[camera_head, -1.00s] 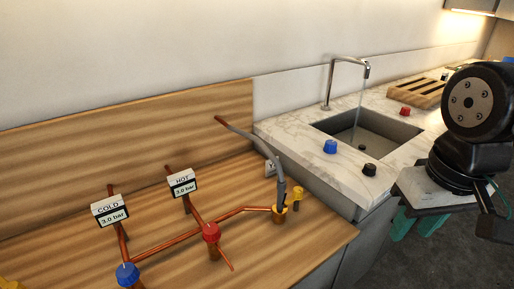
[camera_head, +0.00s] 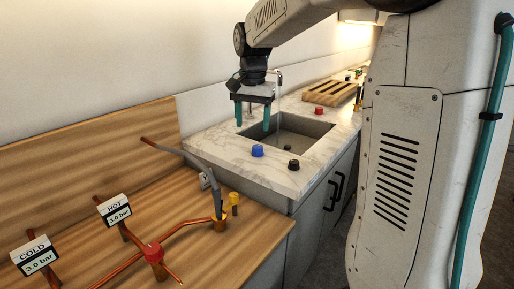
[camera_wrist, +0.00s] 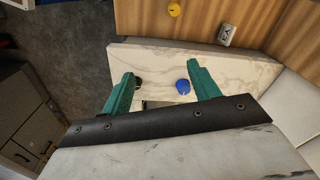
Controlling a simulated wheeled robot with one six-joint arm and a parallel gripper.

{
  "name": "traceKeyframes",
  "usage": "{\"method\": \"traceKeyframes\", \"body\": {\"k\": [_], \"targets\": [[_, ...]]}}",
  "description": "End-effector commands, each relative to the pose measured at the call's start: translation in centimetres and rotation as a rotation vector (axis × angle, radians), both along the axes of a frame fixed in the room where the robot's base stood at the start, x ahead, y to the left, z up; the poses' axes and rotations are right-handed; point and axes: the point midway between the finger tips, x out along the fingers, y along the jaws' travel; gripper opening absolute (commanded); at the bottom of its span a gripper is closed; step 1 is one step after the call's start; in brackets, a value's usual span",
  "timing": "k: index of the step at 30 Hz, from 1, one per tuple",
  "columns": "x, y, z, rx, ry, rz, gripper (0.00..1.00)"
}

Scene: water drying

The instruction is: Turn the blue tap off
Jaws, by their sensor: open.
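A blue knob (camera_head: 257,150) sits on the marble counter (camera_head: 225,148) in front of the sink. My gripper (camera_head: 252,118) is open, with its green fingers pointing down over the sink area, above and behind the blue knob. In the wrist view the blue knob (camera_wrist: 183,87) shows between the open fingers (camera_wrist: 161,72), nearer the right one. It appears apart from both fingers. The blue valve on the cold pipe is outside the current head view.
A black knob (camera_head: 293,165) and a red knob (camera_head: 319,110) stand on the counter near the sink (camera_head: 300,130). A slatted rack (camera_head: 330,93) lies farther back.

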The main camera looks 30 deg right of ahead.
Motion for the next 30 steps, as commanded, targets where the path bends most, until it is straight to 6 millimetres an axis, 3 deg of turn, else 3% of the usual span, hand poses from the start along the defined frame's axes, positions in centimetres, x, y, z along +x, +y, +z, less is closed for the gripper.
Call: {"method": "traceKeyframes", "body": {"k": [1, 6, 12, 18, 30], "targets": [[2.5, -1.6, -1.3, 0.004, 0.012, -0.067, 0.61], [9.3, -6.3, -5.2, 0.014, 0.027, -0.292, 0.61], [13.8, -10.5, -9.4, 0.020, 0.037, -0.472, 0.61], [15.2, -11.9, -11.4, 0.022, 0.041, -0.536, 0.61], [15.2, -11.8, -17.2, 0.022, 0.042, -0.536, 0.61]]}}
